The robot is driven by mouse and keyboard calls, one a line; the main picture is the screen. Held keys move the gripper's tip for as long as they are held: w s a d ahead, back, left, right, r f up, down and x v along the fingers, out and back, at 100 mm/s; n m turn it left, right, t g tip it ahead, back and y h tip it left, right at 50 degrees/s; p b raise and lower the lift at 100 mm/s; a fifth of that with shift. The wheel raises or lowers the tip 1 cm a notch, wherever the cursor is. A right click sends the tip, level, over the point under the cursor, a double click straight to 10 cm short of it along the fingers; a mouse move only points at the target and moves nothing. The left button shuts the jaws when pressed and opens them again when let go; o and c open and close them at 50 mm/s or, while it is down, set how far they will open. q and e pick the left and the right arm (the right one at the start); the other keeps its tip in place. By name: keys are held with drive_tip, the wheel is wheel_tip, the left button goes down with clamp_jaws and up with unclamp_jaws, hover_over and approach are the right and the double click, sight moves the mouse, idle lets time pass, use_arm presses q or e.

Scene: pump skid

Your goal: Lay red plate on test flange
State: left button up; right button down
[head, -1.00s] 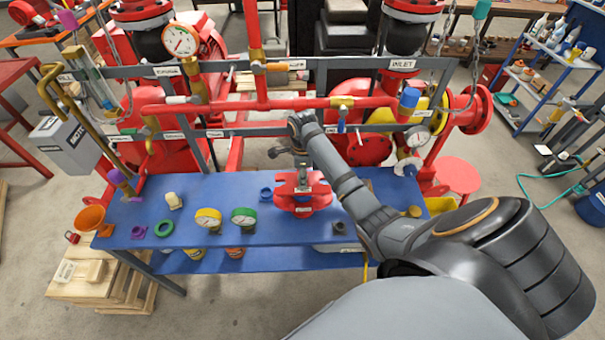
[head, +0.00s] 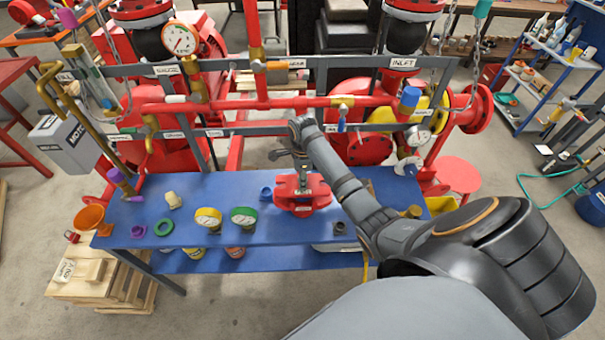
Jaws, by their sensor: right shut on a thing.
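The red plate (head: 316,188) is on or just above the red test flange (head: 303,209), on the blue bench. The two reds run together, so I cannot tell whether the plate touches the flange or is fully seated. My right gripper (head: 301,180) points down from above, shut on the plate's upper middle. Its fingertips are small and partly merge with the plate. My left gripper is not in view.
Red pipework (head: 230,106) stands behind the bench.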

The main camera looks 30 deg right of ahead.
drive_tip(key=shift+f+b, duration=0.35)
drive_tip(key=shift+f, duration=1)
drive_tip(key=c, duration=0.9)
unclamp_jaws()
drive_tip(key=shift+c, duration=0.2)
wheel_tip(320, 180, up, 8)
drive_tip(key=shift+f, duration=0.2)
